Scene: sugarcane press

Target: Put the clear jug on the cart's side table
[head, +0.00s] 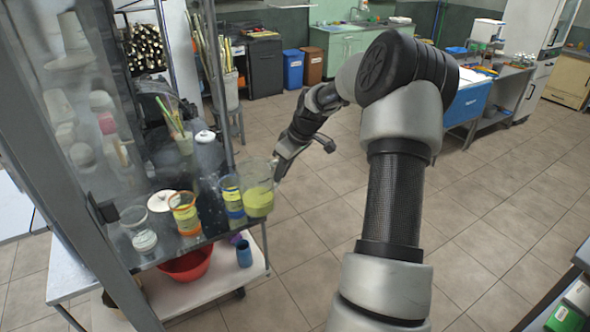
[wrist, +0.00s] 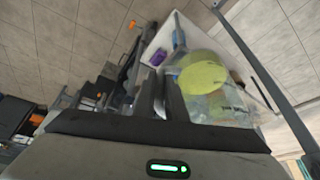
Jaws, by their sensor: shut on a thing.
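The clear jug (head: 257,188) holds yellow-green liquid. In the head view it is at the right end of the cart's side table (head: 206,240), beside several cups. I cannot tell whether its base touches the tabletop or hangs just off its edge. My gripper (head: 279,168) is shut on the jug at its right side, where the handle is mostly hidden. In the wrist view the jug (wrist: 207,80) is right of the dark fingers (wrist: 163,98), and its round liquid surface shows.
A blue-and-yellow cup (head: 232,198) stands close left of the jug. An orange-rimmed glass (head: 185,214) and a clear glass (head: 139,230) stand farther left. Below are a red bowl (head: 187,264) and a blue cup (head: 244,253) on a white shelf.

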